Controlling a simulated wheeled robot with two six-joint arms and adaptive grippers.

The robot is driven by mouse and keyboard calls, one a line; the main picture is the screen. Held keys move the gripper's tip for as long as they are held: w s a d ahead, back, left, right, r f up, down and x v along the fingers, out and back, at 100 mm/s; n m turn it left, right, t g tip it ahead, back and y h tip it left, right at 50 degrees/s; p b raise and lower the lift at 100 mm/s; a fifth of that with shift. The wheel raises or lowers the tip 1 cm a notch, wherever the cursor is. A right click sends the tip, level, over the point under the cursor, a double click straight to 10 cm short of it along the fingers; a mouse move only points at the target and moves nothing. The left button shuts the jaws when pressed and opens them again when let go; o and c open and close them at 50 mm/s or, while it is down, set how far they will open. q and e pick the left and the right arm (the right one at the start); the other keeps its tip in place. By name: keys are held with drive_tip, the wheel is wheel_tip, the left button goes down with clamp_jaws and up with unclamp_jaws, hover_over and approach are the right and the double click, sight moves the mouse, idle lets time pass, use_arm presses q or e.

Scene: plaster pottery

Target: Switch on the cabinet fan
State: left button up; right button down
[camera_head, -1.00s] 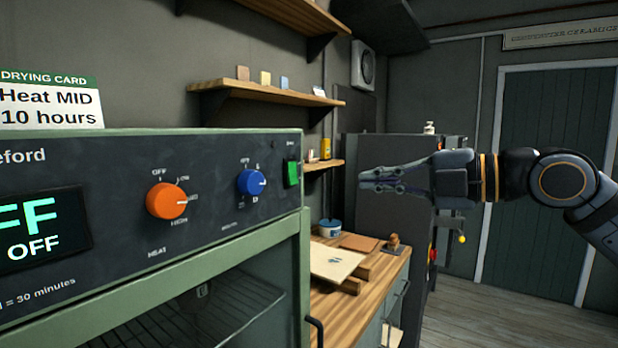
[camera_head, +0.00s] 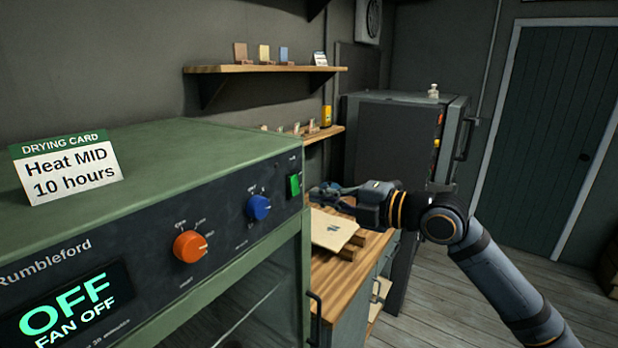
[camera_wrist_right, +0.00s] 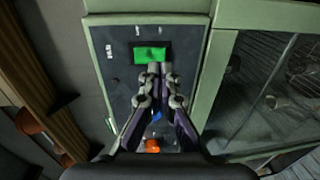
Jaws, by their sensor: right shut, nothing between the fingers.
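The green drying cabinet (camera_head: 170,160) stands at left with a dark control panel. Its display (camera_head: 70,310) reads OFF and FAN OFF. A bright green rocker switch (camera_head: 293,185) sits at the panel's right end; it also shows in the right wrist view (camera_wrist_right: 150,54). My right gripper (camera_head: 312,192) is shut and empty, its fingertips close to the switch. In the wrist view the closed fingertips (camera_wrist_right: 153,68) overlap the switch's lower edge; I cannot tell whether they touch it. My left gripper is not in view.
An orange heat knob (camera_head: 190,247) and a blue knob (camera_head: 258,207) are left of the switch. A drying card (camera_head: 68,168) stands on the cabinet. A wooden bench (camera_head: 335,280) and a dark kiln-like cabinet (camera_head: 390,140) are behind my gripper.

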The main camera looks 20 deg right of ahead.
sight(297, 192)
drive_tip(key=shift+p+x, duration=0.95)
drive_tip(key=shift+x, duration=0.25)
drive_tip(key=shift+w+a+p, duration=0.3)
drive_tip(key=shift+w+a, duration=0.05)
drive_tip(key=shift+w, duration=0.05)
drive_tip(key=shift+f, duration=0.1)
